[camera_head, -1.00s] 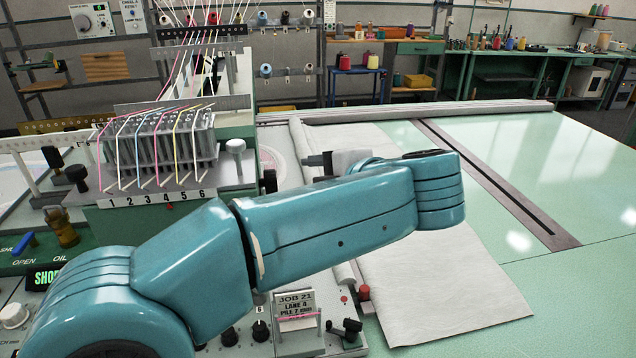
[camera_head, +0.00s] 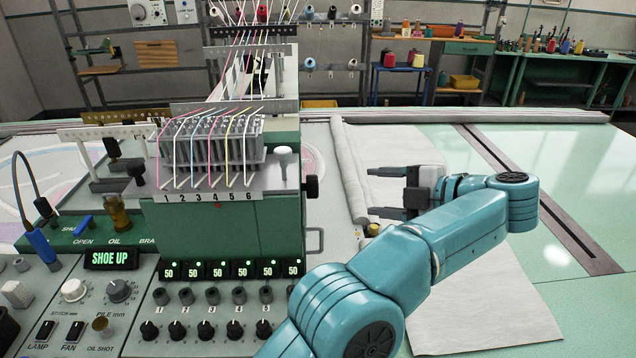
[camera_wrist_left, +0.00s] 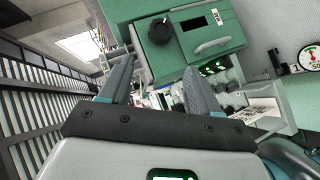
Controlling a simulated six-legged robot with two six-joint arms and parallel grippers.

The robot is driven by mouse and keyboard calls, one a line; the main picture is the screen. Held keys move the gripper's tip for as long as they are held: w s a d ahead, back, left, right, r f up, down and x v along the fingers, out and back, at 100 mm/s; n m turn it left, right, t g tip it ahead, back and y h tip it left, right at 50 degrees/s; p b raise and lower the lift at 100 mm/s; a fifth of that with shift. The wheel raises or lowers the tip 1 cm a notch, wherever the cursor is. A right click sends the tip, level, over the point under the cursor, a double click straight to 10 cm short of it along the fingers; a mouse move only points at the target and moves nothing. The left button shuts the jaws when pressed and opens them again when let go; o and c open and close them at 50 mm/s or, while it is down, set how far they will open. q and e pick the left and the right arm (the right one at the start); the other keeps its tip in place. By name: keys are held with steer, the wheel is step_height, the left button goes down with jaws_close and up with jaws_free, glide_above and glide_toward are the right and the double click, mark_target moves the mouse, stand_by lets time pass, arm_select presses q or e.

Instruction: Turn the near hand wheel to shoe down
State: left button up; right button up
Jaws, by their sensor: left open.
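The tufting head is a green block (camera_head: 240,222) with a black hand wheel (camera_head: 312,187) on its right side. In the left wrist view, a round black knob (camera_wrist_left: 160,31) shows on a green housing and looks like this wheel. The panel display (camera_head: 112,258) reads "SHOE UP". My left gripper (camera_head: 370,191) is open and empty, to the right of the wheel and apart from it. Its fingers point left toward the head. Its two fingers also show in the left wrist view (camera_wrist_left: 157,62), with the knob beyond them. My right gripper is out of view.
A control panel with knobs, switches and several "50" readouts (camera_head: 232,270) lies below the head. The green table (camera_head: 570,150) is clear on the right.

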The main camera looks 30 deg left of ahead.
mark_target(310, 187)
arm_select(q)
steer(key=x, duration=1.5)
steer(key=shift+a+f, duration=0.15)
steer(key=shift+a, duration=0.1)
steer(key=c, duration=0.8)
steer(key=shift+f+n+y+b, duration=0.3)
steer(key=shift+f+b, duration=0.05)
steer(key=shift+b, duration=0.8)
steer(key=shift+r, duration=0.3)
